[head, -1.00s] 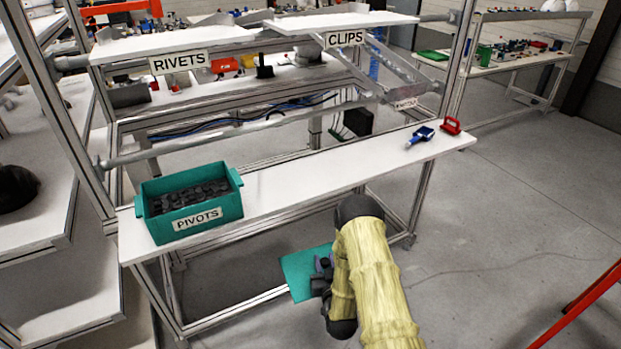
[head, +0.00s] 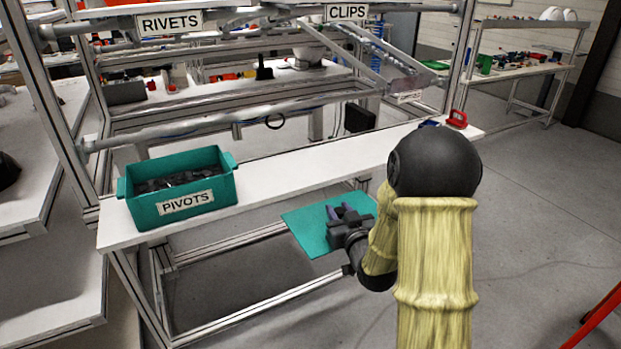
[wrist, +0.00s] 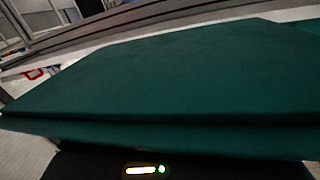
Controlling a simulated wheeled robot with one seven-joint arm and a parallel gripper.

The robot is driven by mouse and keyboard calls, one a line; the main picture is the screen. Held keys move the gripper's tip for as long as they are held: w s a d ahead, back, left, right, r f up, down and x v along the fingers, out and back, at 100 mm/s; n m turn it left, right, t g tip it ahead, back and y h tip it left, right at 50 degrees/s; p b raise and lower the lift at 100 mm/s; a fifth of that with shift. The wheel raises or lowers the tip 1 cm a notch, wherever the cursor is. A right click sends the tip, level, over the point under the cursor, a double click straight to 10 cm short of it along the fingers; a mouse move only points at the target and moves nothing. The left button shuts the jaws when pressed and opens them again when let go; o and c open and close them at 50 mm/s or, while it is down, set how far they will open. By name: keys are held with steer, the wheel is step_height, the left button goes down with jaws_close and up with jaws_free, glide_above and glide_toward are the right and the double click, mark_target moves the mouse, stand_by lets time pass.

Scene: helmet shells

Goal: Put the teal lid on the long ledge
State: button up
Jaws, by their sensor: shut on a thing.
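The teal lid (head: 318,224) is a flat panel held in my gripper (head: 340,215) in the head view. It is close to the front edge of the long white ledge (head: 285,178), and its far edge looks near or over that edge; I cannot tell if they touch. In the wrist view the lid (wrist: 170,80) fills most of the picture and hides the fingertips. My gripper is shut on the lid's near side.
A teal bin labelled PIVOTS (head: 182,188), full of dark parts, stands on the ledge's left end. A red item (head: 457,119) and a partly hidden blue item (head: 429,124) lie at the right end. The ledge's middle is clear. Shelf rails (head: 230,118) run behind and above.

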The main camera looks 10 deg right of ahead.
steer(key=s+r+b, duration=0.1)
steer(key=s+b, duration=0.1)
steer(key=s+r+b, duration=0.1)
steer(key=s+b, duration=0.1)
steer(key=s, duration=0.1)
steer(key=s+r+b, duration=0.1)
steer(key=s+b, duration=0.1)
steer(key=shift+s+d+r, duration=0.25)
steer(key=shift+d, duration=0.1)
steer(key=shift+w, duration=0.15)
